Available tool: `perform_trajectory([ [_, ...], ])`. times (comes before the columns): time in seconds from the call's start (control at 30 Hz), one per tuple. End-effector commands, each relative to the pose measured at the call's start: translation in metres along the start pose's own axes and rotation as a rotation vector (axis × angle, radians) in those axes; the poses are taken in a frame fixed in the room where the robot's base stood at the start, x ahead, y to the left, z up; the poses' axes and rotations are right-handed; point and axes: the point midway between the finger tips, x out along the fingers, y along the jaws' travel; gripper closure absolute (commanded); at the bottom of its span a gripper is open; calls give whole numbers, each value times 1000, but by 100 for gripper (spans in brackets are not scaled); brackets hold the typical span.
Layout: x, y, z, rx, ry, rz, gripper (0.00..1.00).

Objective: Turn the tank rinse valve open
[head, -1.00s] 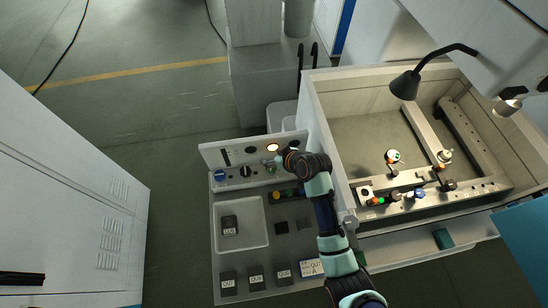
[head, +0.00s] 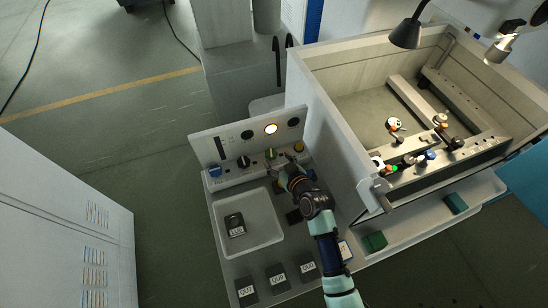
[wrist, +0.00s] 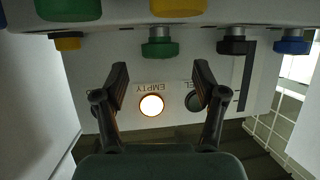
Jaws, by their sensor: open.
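A slanted panel at the back of the bench carries a row of knobs. From left to right in the head view these are a blue knob (head: 214,171), a black knob (head: 243,162), a green knob (head: 270,153) and a yellow knob (head: 299,147). I cannot read which one is the tank rinse valve. My gripper (head: 281,168) is open and empty, just in front of the green knob. In the wrist view, the green knob (wrist: 160,47) lies beyond and between the spread fingers (wrist: 161,78), apart from them. The black knob (wrist: 233,46) is to its right.
A lit lamp (head: 270,129) is above the green knob; it reads EMPTY in the wrist view (wrist: 151,105). Larger green (wrist: 55,8) and yellow (wrist: 178,8) caps show at the wrist view's top. A shallow tray (head: 262,240) and the tank wall (head: 325,120) flank my arm.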

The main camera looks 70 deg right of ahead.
Motion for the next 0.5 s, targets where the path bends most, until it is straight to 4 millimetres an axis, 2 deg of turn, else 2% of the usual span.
perform_trajectory([
  [0.1,21,-1,1,-1,-1,-1,30],
  [0.2,32,0,1,0,-2,-1,30],
  [0.5,37,0,0,0,-1,0,30],
])
